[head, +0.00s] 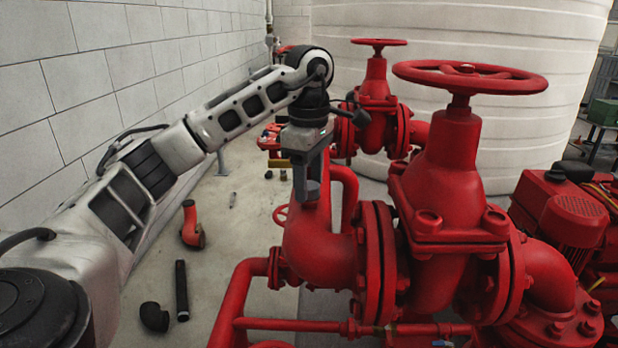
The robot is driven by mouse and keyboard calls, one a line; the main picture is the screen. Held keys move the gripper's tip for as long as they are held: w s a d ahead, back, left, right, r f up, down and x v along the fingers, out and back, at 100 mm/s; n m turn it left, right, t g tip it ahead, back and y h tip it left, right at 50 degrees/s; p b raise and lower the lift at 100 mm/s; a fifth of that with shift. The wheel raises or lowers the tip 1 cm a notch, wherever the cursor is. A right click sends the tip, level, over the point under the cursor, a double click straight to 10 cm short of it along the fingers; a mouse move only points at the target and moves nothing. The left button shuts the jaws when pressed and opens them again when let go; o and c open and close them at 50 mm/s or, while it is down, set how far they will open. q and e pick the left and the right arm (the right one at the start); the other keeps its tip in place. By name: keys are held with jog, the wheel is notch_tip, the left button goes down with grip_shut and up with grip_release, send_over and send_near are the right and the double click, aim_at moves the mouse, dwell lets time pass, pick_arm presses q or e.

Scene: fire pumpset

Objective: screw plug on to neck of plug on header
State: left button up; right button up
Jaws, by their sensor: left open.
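My left arm reaches in from the left, and its gripper (308,186) points down just above the big red elbow (318,246) of the pump header. The gripper is open. A small grey round piece shows at its fingertips, close over the elbow's top; I cannot tell whether it is the plug, the neck or part of the fingers. The fingers hide much of that spot, so I cannot make out the plug or the neck with certainty. My right gripper is not in view.
A red gate valve (455,180) with a wide handwheel (470,78) stands right of the gripper. A second valve (376,95) stands behind. A black elbow (154,317), a black pipe (181,290) and an orange elbow (191,225) lie on the floor. A block wall (120,70) bounds the left.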

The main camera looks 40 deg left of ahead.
pick_arm(q)
jog(key=c, duration=1)
jog(key=m, duration=0.4)
jog(key=shift+c, duration=0.2)
jog(key=shift+m, duration=0.3)
jog(key=m, duration=0.3)
jog(key=shift+m, duration=0.8)
jog(key=m, duration=0.4)
jog(key=shift+m, duration=0.3)
